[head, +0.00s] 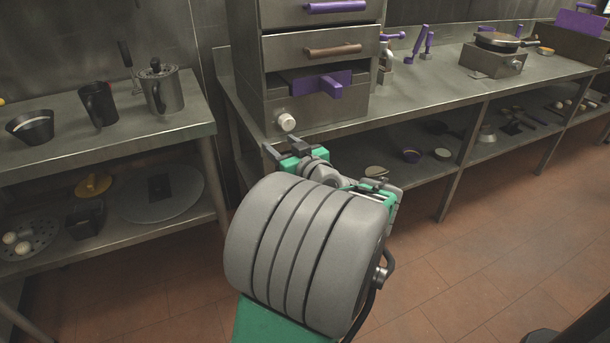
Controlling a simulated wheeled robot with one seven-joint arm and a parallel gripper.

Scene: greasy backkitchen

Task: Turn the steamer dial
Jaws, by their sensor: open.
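The steamer (310,103) is a tall metal cabinet of stacked drawers on the long counter. Its dial is a small white round knob (286,122) low on the left of its front. My gripper (277,145) is just below and in front of the dial, with its fingers apart. It looks empty, and I cannot tell whether a finger touches the dial. My arm's large grey link hides the area below the gripper.
A purple handle (332,87) sticks out above and right of the dial. A brown handle (332,49) is higher. The left table (160,128) holds a metal pot (162,90) and a dark mug (98,104). Tiled floor (480,255) is open at right.

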